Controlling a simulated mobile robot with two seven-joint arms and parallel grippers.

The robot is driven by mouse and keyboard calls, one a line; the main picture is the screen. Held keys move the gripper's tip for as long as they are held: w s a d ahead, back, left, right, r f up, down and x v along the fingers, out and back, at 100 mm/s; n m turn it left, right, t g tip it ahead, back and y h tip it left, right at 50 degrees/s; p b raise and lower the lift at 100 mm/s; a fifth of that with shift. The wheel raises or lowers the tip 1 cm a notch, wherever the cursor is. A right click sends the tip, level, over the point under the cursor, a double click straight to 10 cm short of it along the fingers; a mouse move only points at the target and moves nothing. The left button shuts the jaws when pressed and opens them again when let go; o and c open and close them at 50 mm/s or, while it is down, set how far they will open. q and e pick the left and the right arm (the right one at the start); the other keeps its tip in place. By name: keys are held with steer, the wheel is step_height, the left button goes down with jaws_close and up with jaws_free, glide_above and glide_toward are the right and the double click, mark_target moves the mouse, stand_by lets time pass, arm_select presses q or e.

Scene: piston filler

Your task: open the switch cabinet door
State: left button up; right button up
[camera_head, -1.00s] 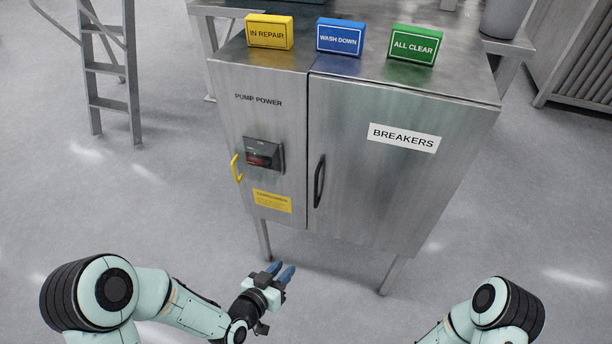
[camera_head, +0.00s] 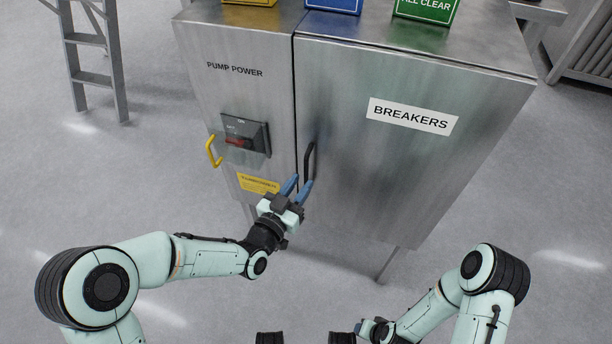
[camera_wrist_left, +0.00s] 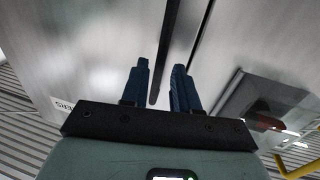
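The steel switch cabinet (camera_head: 390,160) stands in front of me. Its wide right door, labelled BREAKERS, is shut flush and has a black vertical bar handle (camera_head: 309,163) by its left edge. My left gripper (camera_head: 298,185) is open at the lower part of this handle. In the left wrist view the dark handle (camera_wrist_left: 169,52) runs down between the two blue fingers (camera_wrist_left: 160,85), which are apart and not closed on it. Whether they touch it I cannot tell. My right gripper (camera_head: 370,328) is low at the bottom edge, away from the cabinet, partly hidden.
The narrow PUMP POWER panel (camera_head: 235,95) carries a dark switch unit (camera_head: 246,136) and a yellow handle (camera_head: 213,151). Yellow, blue (camera_head: 333,5) and green (camera_head: 425,10) sign blocks stand on top. A ladder (camera_head: 95,60) is at the far left. The floor before the cabinet is clear.

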mark_target(305, 178)
arm_select(q)
steer(key=shift+x, duration=1.9)
jaws_close()
